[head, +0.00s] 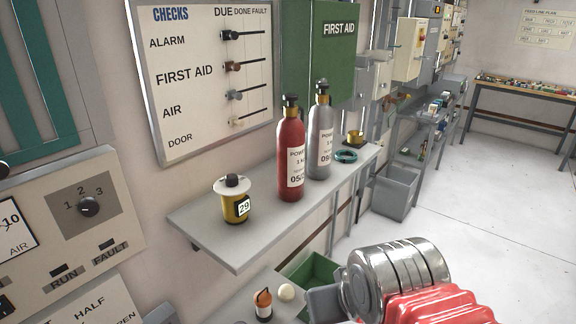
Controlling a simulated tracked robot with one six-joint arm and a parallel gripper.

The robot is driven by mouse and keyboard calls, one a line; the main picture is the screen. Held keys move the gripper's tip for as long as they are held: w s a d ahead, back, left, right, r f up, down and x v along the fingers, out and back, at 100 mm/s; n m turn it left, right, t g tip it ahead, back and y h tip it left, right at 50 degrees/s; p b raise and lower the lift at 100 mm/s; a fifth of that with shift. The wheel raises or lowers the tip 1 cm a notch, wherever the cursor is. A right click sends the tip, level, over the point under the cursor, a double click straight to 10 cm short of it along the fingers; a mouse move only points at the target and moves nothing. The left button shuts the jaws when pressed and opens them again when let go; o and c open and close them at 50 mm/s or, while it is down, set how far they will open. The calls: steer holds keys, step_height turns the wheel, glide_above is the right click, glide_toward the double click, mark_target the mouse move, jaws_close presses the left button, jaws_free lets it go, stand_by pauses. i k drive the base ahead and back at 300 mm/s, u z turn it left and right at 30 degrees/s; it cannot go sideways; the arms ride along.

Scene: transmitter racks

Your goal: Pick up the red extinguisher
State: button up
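The red extinguisher (291,152) stands upright on the grey wall shelf (205,232) in the head view. It has a black valve top, a brass neck and a white label. A silver-grey extinguisher (320,135) of similar shape stands close behind it to the right, and the red one overlaps it slightly in the picture.
A yellow canister (236,203) with a white lid stands left of the red extinguisher. A teal ring (346,156) and a brass cup (355,138) lie farther right. Behind are the checks board (205,75) and green first aid cabinet (318,60). Below is a green bin (312,271).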

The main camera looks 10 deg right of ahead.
mark_target(290, 130)
steer(key=u, duration=0.6)
steer(key=i, duration=1)
steer(key=z, duration=0.1)
